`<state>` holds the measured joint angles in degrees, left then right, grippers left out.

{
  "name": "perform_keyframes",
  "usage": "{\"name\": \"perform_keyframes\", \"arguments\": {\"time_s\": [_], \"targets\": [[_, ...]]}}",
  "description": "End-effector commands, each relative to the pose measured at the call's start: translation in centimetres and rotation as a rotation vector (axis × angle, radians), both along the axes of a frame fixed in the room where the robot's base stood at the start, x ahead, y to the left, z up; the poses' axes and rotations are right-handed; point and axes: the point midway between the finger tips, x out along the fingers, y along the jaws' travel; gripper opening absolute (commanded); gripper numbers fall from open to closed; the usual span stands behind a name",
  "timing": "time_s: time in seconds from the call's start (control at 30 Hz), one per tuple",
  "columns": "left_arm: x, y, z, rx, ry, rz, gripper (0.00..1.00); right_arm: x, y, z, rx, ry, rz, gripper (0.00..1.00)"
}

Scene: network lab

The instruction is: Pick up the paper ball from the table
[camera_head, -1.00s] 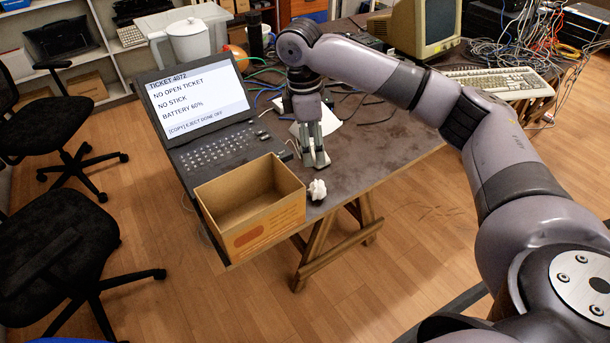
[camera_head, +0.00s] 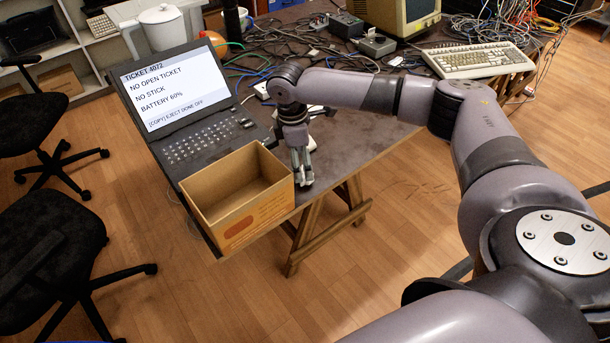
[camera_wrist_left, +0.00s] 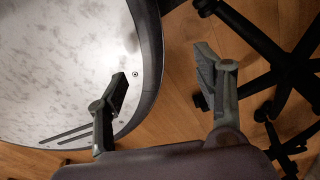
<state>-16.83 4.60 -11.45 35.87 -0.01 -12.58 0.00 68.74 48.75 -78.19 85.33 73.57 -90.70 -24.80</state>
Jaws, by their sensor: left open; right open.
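My right gripper (camera_head: 303,181) is at the table's near right edge, pointing down, its fingers beside the right corner of the open cardboard box (camera_head: 255,217). It is open. The white paper ball is not clearly visible now; the fingers cover the spot beside the box where it lay, so I cannot tell whether it is between them. My left gripper (camera_wrist_left: 162,80) shows only in the left wrist view. It is open and empty, with floor and a pale round surface behind it.
The dark table (camera_head: 375,135) carries an open laptop (camera_head: 190,97) left of my right arm. Cables, a beige monitor (camera_head: 400,15) and a keyboard (camera_head: 475,60) are at the back. Black chairs (camera_head: 45,245) stand at left. A strip of tabletop right of the gripper is clear.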

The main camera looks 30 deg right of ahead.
Motion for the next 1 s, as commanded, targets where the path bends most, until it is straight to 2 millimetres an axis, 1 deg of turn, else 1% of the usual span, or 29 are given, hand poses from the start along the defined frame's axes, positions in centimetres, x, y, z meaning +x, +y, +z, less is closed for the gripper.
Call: {"name": "perform_keyframes", "arguments": {"time_s": [0.07, 0.2, 0.3, 0.4, 0.6, 1.0], "targets": [[0.3, 0.0, 0.2, -0.001, -0.005, 0.000, 0.62, -0.2, 0.0, -1.1, -0.002, 0.005, 0.000, 0.70], [0.1, 0.0, 0.3, 0.000, -0.001, 0.000, 0.62, -0.5, 0.0, -3.3, -0.002, 0.005, 0.001, 0.70], [-0.3, 0.0, 0.2, 0.001, 0.004, 0.000, 0.62, -0.5, -0.1, -4.4, -0.002, 0.003, 0.001, 0.70], [-0.6, 0.0, 0.2, 0.001, 0.009, 0.000, 0.62, -0.6, -0.2, -4.8, -0.001, 0.003, 0.001, 0.70], [-1.0, 0.1, 0.1, 0.001, 0.015, 0.000, 0.62, -0.6, -0.2, -4.8, -0.001, 0.002, 0.001, 0.70], [-1.0, 0.1, 0.1, 0.001, 0.015, 0.000, 0.62, -0.6, -0.2, -4.8, -0.001, 0.002, 0.001, 0.43]]}}
